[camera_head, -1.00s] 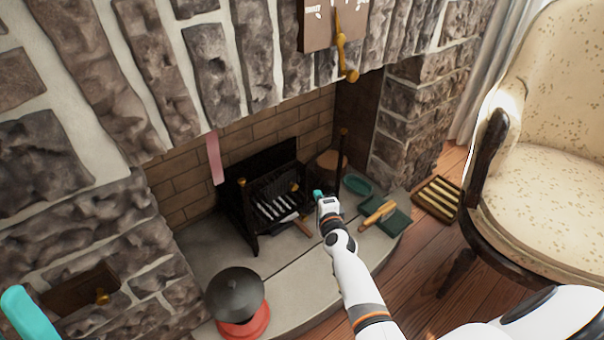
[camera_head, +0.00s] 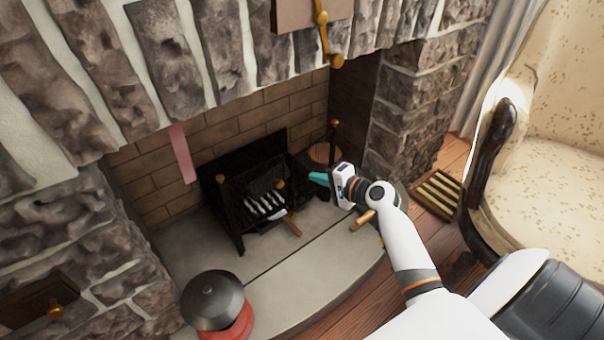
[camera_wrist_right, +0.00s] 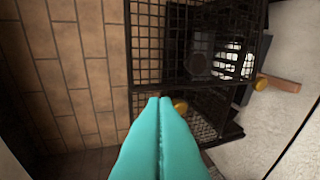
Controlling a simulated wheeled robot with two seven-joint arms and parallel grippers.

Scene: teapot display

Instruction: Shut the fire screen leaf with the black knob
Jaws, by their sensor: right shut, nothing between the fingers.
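A black mesh fire screen (camera_head: 232,200) stands on the hearth, with brass knobs (camera_head: 280,183) showing on it. In the right wrist view, a dark mesh leaf (camera_wrist_right: 150,45) stands upright ahead of the fingers, and a brass knob (camera_wrist_right: 180,105) shows just right of the tips. My left gripper is out of view.
A dark upright post with a brass top (camera_head: 335,123) stands behind my right gripper, near a log (camera_head: 322,153). A wooden-handled tool (camera_head: 291,226) lies before the screen. A dark-topped red pot (camera_head: 213,300) stands front left. An armchair (camera_head: 545,190) is at right.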

